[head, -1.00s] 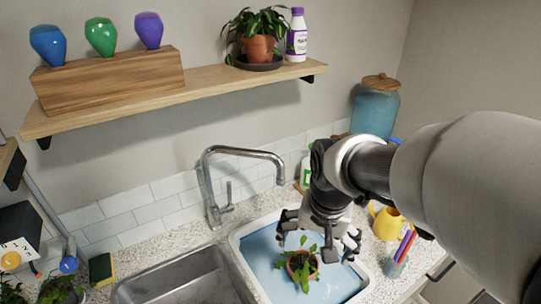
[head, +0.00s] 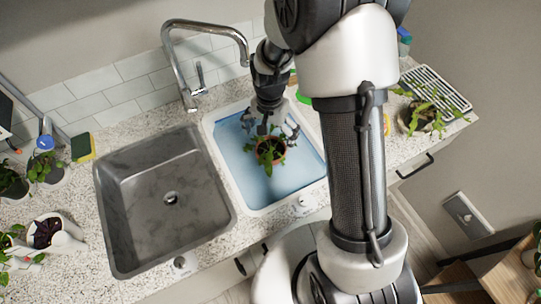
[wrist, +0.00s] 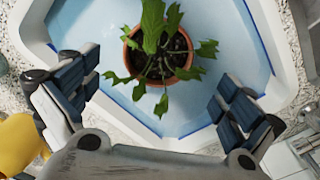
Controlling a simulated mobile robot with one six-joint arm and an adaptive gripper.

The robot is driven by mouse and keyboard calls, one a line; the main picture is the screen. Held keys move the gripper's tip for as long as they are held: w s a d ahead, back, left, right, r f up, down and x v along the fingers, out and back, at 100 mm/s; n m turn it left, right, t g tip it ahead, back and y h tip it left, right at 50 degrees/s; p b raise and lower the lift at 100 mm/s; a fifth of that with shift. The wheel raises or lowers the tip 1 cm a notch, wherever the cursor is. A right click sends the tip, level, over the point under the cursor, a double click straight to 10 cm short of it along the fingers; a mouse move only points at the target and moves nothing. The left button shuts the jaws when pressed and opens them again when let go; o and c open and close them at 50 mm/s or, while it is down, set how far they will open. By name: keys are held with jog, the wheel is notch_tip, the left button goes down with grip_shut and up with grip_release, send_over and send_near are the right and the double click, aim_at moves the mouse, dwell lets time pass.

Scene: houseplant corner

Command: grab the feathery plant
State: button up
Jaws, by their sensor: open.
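A plant with lobed, jagged green leaves (wrist: 153,28) grows in a small terracotta pot (head: 270,150) with dark soil. It stands upright in the blue-water basin (head: 236,165). I cannot tell for sure that it is the feathery one. My gripper (head: 270,132) is open and empty, pointing down over this plant. In the wrist view my gripper (wrist: 155,82) has one finger on each side of the pot, both apart from it, and some leaves reach towards the fingers. My arm hides part of the counter to the right.
A grey empty sink (head: 165,200) lies left of the basin, with a curved faucet (head: 205,30) behind. Another leafy plant (head: 428,118) stands by a drying rack (head: 437,88) at right. Several small plants and a sponge (head: 82,147) stand at left. A yellow thing (wrist: 18,143) is near the left finger.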

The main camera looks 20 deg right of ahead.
aim_at(271, 151)
notch_tip(271, 151, down, 8)
jog(key=b, duration=0.2)
jog(key=shift+d+f+b, duration=0.15)
jog(key=shift+b, duration=0.2)
jog(key=shift+c, duration=0.5)
jog(key=c, duration=1.4)
